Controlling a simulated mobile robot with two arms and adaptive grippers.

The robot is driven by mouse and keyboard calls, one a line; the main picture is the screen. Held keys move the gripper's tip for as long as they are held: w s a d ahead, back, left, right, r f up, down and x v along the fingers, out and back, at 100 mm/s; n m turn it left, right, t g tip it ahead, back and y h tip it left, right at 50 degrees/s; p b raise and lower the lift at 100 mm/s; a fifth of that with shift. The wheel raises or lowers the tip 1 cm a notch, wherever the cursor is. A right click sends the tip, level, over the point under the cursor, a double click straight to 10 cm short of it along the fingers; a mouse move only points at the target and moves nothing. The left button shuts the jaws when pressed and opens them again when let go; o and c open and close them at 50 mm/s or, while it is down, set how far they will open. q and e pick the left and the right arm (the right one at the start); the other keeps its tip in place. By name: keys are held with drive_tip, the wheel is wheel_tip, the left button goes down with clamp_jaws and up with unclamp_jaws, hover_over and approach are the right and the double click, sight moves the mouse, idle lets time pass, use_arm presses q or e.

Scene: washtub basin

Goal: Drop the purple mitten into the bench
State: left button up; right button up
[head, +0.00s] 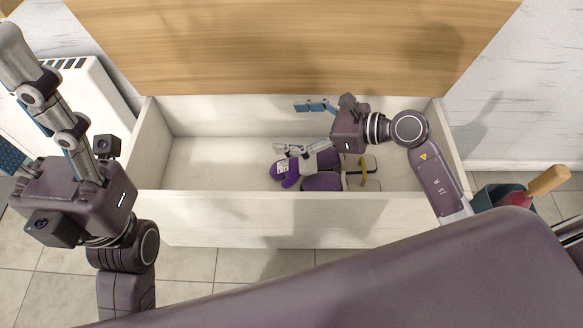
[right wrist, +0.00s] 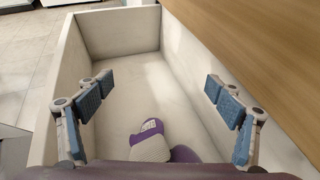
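The bench (head: 230,217) is an open pale box with its wooden lid (head: 290,45) raised behind it. A purple mitten (head: 289,170) with a pale part lies on the bench floor, and it also shows in the right wrist view (right wrist: 151,127). A second purple piece (head: 320,182) lies beside it, partly hidden by the front wall. My right gripper (head: 300,128) is over the inside of the bench, open, with its fingers wide apart and nothing between them; the mitten is below it. My left gripper (head: 20,110) is outside the bench at the left, its fingers spread and empty.
Pale items with a yellow band (head: 364,172) lie in the bench, right of the purple things. The left part of the bench floor is bare. A white radiator (head: 98,95) stands at the left. A dark bin (head: 497,194) with a wooden-handled tool (head: 547,180) stands at the right.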

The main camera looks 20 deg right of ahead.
drive_tip(key=v, duration=1.2)
drive_tip(key=shift+r, duration=0.1)
